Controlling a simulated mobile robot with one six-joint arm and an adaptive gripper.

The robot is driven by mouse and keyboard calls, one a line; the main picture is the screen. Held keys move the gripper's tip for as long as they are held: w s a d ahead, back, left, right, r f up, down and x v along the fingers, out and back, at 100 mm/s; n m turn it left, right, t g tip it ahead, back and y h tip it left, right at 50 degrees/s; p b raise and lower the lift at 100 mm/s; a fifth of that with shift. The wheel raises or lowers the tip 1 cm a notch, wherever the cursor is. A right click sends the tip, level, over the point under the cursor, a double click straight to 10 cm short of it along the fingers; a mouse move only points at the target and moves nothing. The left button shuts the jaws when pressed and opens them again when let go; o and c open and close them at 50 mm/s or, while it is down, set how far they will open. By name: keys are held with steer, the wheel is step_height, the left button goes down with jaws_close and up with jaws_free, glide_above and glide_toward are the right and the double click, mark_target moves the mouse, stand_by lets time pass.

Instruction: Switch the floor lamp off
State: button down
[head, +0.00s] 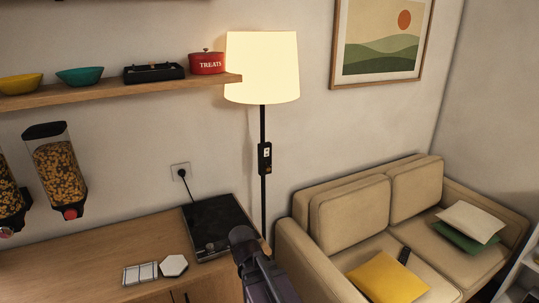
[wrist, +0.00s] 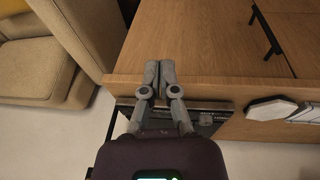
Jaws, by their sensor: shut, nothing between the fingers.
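The floor lamp (head: 262,68) stands behind the counter's right end, with its cream shade glowing, so it is lit. Its thin black pole (head: 263,122) runs down from the shade and carries a small dark switch box (head: 265,157) with a light-coloured part on its face. The lamp's base is hidden. My gripper (wrist: 159,66) is shut and empty in the wrist view, its two grey fingers together in front of a wooden cabinet surface. The lamp does not show in the wrist view. In the head view a dark part of my arm rises below the lamp pole.
A black hot plate (head: 218,226) sits on the wooden counter (head: 95,262), left of the lamp pole, its cord plugged into the wall outlet (head: 180,172). A beige sofa (head: 345,215) stands to the right. A wall shelf (head: 120,94) reaches the shade's left edge.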

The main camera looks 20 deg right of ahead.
mark_target(267, 150)
steer(key=w+d+r+n+t+y, duration=0.1)
steer(key=w+d+r+n+t, duration=0.7)
steer(key=w+d, duration=0.3)
steer(key=w+d+r+n+t+y+b, duration=0.1)
steer(key=w+d+r+n+t, duration=0.8)
steer(key=d, duration=0.4)
steer(key=shift+w+d+r+n, duration=0.2)
steer(key=shift+w+r+n, duration=0.6)
steer(key=shift+w+r, duration=0.35)
steer(key=w, duration=0.4)
steer(key=w+r+p, duration=0.1)
steer(key=w, duration=0.9)
steer(key=shift+a+r+p, duration=0.25)
steer(key=shift+r+p, duration=0.05)
steer(key=shift+r, duration=0.1)
